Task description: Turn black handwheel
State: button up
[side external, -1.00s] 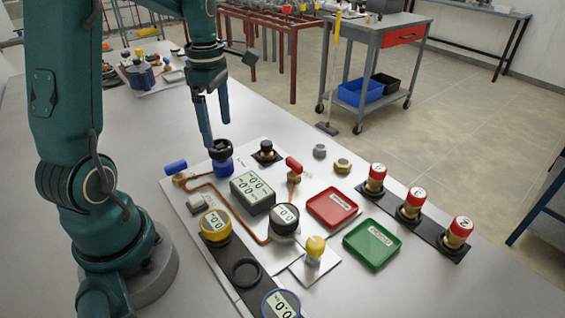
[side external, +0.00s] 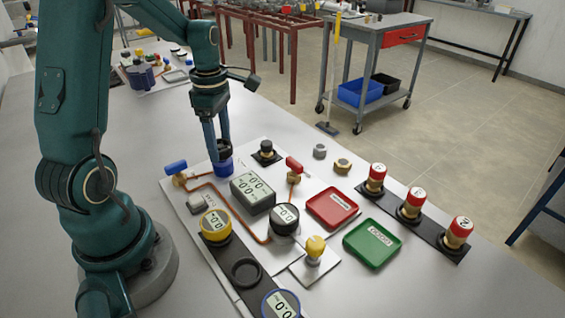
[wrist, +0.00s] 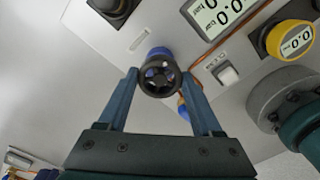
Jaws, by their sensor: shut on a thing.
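The black handwheel (wrist: 160,79) is a spoked wheel on top of a blue valve body (wrist: 158,53), seen between my fingers in the wrist view. In the side view, the handwheel (side external: 224,150) is partly hidden by my fingers, and the blue body (side external: 222,166) shows below it. My gripper (side external: 217,148) points down over the valve from above. In the wrist view, the two blue fingers of my gripper (wrist: 160,82) are on opposite sides of the wheel's rim, shut on it.
A blue-handled valve (side external: 176,168) stands just left of the handwheel, and a grey display box (side external: 252,192) in front of it to the right. A black knob (side external: 266,151) and a red-handled valve (side external: 294,166) are to the right. Red (side external: 332,207) and green (side external: 372,243) trays lie farther right.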

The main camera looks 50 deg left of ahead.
jog(key=shift+m, duration=0.3)
jog(key=m, duration=0.9)
jog(key=shift+m, duration=0.4)
jog(key=m, duration=0.3)
jog(key=shift+s+r+m, duration=0.1)
jog(key=shift+m, duration=0.2)
jog(key=m, duration=0.3)
jog(key=shift+m, duration=0.3)
jog(key=m, duration=0.3)
jog(key=shift+m, duration=0.4)
jog(key=m, duration=0.6)
jog(key=shift+m, duration=0.3)
